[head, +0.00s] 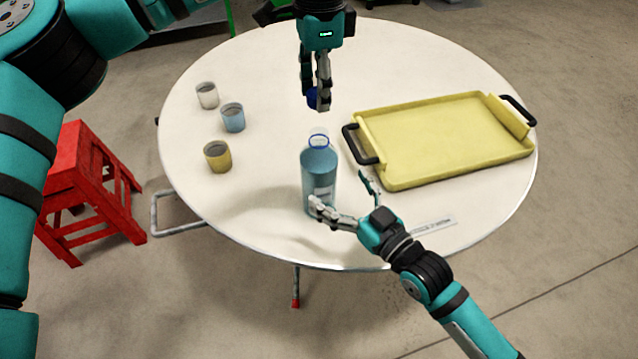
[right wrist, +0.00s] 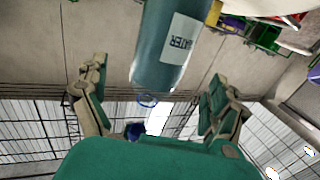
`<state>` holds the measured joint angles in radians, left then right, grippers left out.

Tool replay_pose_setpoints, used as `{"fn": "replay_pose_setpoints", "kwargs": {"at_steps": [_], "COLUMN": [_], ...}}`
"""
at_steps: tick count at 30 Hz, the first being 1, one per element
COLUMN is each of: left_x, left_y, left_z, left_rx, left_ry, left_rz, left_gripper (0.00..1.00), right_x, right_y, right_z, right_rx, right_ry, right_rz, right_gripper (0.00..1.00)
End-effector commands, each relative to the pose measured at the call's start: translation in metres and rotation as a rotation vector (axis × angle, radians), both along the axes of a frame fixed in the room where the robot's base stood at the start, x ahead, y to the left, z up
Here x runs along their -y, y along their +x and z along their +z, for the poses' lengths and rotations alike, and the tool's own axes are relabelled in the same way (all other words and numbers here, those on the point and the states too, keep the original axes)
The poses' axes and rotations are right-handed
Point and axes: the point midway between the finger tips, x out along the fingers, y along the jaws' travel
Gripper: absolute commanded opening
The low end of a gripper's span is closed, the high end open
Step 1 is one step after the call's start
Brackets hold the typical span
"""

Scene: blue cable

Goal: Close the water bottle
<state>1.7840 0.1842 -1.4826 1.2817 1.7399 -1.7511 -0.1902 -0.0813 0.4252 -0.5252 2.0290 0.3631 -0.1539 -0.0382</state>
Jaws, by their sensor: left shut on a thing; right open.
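A blue water bottle (head: 319,172) with a clear neck and blue ring stands upright and uncapped near the table's front edge. It also shows, with its label, in the right wrist view (right wrist: 168,45). My left gripper (head: 315,99) points down above and behind the bottle, shut on a small dark-blue cap (head: 312,96). The cap is apart from the neck and partly hidden by the fingers; it also shows in the right wrist view (right wrist: 135,130). My right gripper (head: 341,194) is open at the bottle's lower front right, one finger overlapping its body in the head view; contact is unclear.
The round white table (head: 262,190) holds a yellow tray (head: 440,182) with black handles at right. A white cup (head: 207,95), a blue cup (head: 232,117) and a yellow cup (head: 217,157) stand at left. A red stool (head: 75,160) stands beside the table.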

Motion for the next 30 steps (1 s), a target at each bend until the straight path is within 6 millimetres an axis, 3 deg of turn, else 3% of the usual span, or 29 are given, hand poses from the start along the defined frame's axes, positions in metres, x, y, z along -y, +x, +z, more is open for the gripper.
{"fn": "replay_pose_setpoints", "kwargs": {"at_steps": [3,10,24,30], "left_x": [0.000,0.000,0.000,0.000], "left_y": [0.000,0.000,0.000,0.000], "left_z": [0.000,0.000,0.000,0.000], "left_rx": [0.000,0.000,0.000,0.000], "left_ry": [0.000,0.000,0.000,0.000], "left_rz": [0.000,0.000,0.000,0.000], "left_gripper": [0.24,0.24,0.24,0.24], "right_x": [-0.015,-0.034,-0.041,-0.041], "right_y": [0.020,0.045,0.054,0.054], "right_z": [0.001,0.000,0.000,0.000], "right_rx": [0.002,0.000,-0.001,-0.001], "right_ry": [0.003,0.000,-0.001,-0.001], "right_rz": [-0.001,0.000,0.001,0.000], "right_gripper": [0.96,0.96,0.96,0.71]}}
